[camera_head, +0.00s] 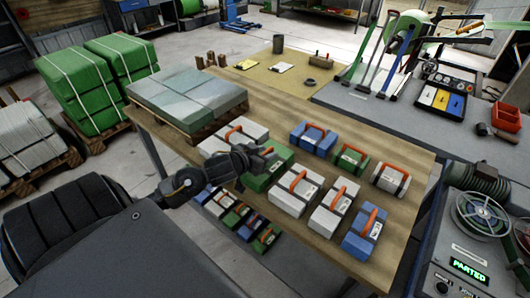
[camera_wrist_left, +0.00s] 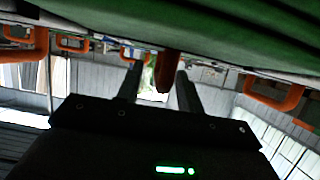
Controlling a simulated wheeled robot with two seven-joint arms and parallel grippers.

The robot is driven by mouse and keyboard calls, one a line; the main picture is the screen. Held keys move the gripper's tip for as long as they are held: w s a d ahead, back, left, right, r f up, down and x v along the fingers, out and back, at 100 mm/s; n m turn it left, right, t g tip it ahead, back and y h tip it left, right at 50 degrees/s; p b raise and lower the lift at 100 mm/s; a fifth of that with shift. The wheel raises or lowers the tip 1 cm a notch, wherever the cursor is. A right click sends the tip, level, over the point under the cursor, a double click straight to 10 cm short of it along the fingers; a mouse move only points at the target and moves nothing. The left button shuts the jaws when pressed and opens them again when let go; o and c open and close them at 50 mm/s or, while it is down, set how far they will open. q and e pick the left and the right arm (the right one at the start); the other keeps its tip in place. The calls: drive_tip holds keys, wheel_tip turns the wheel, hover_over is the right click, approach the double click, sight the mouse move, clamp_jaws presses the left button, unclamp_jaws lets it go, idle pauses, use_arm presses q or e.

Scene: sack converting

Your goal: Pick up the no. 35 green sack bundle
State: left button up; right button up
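Several sack bundles with orange handles and white labels lie on the wooden table (camera_head: 408,155); I cannot read the numbers. A green bundle (camera_head: 282,158) lies at the left of the group, partly hidden by my left gripper (camera_head: 268,160). Another green bundle (camera_head: 351,159) lies further right. In the left wrist view a green surface (camera_wrist_left: 240,30) fills the top, close to the camera. My left gripper there (camera_wrist_left: 158,88) has its two fingers apart, with an orange handle (camera_wrist_left: 168,70) seen between them. I cannot tell whether they touch it. My right gripper is not in view.
White bundles (camera_head: 293,188) and blue bundles (camera_head: 319,137) crowd around the green one. More bundles (camera_head: 238,215) sit lower, beside the table's near edge. Grey-green stacked sheets (camera_head: 190,95) lie on a pallet at the table's far left. A machine with a lit display (camera_head: 468,268) stands at right.

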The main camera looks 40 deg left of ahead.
use_arm(q)
drive_tip(key=shift+x, duration=1.15)
clamp_jaws()
drive_tip(key=shift+r, duration=0.15)
